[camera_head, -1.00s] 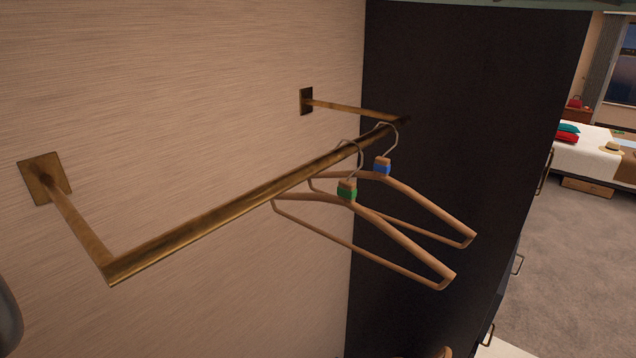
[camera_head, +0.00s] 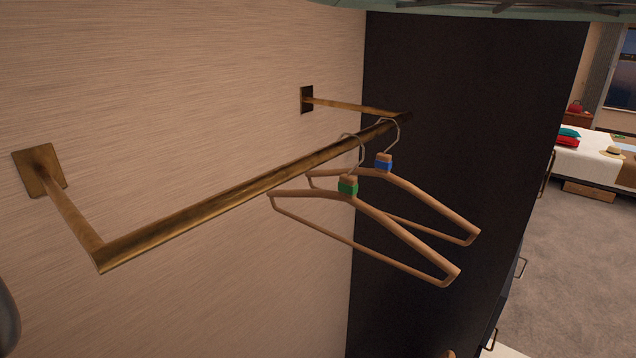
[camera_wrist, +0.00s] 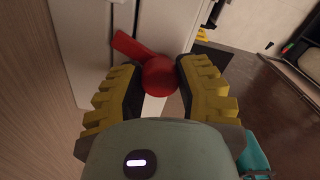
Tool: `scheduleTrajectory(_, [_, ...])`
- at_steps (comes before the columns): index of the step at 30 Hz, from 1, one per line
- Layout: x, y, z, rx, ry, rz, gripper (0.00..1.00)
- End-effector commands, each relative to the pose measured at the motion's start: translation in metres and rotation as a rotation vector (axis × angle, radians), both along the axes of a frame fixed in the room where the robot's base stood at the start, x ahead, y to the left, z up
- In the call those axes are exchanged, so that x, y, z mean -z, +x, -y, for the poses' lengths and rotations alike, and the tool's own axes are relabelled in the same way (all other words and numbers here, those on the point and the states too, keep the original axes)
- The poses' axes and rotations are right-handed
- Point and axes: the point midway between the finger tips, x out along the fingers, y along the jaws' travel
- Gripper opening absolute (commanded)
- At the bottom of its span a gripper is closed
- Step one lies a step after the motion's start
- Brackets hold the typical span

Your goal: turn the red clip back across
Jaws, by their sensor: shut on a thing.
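The red clip (camera_wrist: 160,75) shows in the wrist view, with a round knob and a flat arm that points up and to the left. My gripper (camera_wrist: 162,82) has its two black and yellow fingers on either side of the round knob and is shut on it. The clip lies against or in front of a white panel (camera_wrist: 82,50); whether it touches the panel I cannot tell. The clip's far side is hidden. Neither the clip nor my gripper shows in the head view.
In the head view a brass rail (camera_head: 230,195) juts from the wall, with a green-banded hanger (camera_head: 400,236) and a blue-banded hanger (camera_head: 430,207) on it. A dark panel (camera_head: 450,90) stands behind. A wood-grain surface (camera_wrist: 25,90) lies left in the wrist view.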

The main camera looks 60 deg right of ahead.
Motion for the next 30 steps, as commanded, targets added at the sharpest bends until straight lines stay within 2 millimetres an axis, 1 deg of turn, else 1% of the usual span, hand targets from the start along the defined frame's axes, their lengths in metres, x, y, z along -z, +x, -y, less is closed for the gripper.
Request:
scheduleTrajectory(6, [0.0014, 0.0005, 0.0023, -0.178, -0.007, -0.006, 0.0])
scheduleTrajectory(15, [0.0017, 0.0013, 0.0026, -0.346, -0.005, -0.005, 0.0])
scheduleTrajectory(21, [0.0018, 0.0019, 0.0026, -0.4, -0.005, -0.004, 0.0])
scheduleTrajectory(30, [0.0019, 0.0024, 0.0027, -0.416, -0.006, -0.003, 0.0])
